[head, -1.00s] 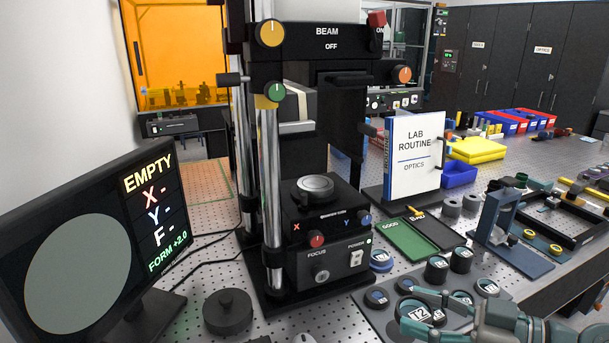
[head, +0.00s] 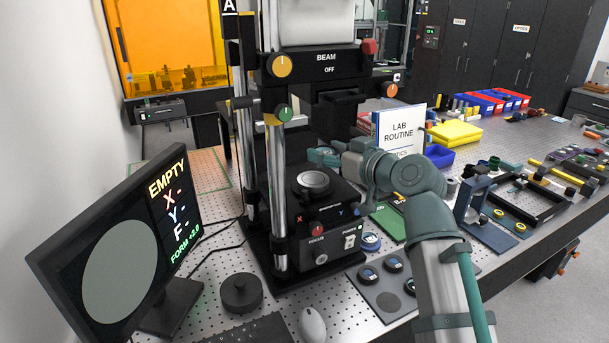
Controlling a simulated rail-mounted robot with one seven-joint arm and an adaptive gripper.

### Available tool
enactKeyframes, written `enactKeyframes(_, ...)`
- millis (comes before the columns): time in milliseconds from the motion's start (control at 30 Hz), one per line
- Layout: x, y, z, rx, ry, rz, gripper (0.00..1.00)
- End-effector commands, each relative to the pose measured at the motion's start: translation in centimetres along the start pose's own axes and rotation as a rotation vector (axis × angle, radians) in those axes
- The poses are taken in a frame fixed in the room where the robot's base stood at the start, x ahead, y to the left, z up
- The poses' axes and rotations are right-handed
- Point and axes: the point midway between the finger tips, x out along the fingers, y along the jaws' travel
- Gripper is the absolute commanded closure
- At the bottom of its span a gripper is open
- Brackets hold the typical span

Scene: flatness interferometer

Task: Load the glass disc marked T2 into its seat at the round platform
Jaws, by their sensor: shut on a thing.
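The round platform (head: 314,181) sits on the black stage of the interferometer, a shallow dark ring with a lighter flat top. Nothing is seen resting on it. My gripper (head: 324,156) reaches in from the right, between the uprights, just above and behind the platform in the head view, its fingers pointing left. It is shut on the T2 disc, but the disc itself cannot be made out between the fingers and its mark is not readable. The monitor (head: 120,265) shows EMPTY beside X, Y and F.
A chrome post (head: 278,200) stands close left of the platform. The head marked BEAM OFF (head: 325,62) hangs above it. The grey disc tray (head: 365,298) lies in front, partly hidden by my arm. A mouse (head: 312,325) and a dark round weight (head: 241,294) lie at the front.

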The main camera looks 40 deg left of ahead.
Motion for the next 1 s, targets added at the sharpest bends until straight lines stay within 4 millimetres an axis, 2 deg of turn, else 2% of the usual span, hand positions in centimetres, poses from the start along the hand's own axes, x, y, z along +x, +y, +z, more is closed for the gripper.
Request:
enactKeyframes(367,7.6,3.9,2.1,0.004,-0.004,-0.004,0.8)
enactKeyframes(633,10.7,5.2,5.8,0.003,-0.003,-0.003,0.8)
enactKeyframes(1000,12.3,6.0,7.5,0.002,-0.001,-0.003,0.8)
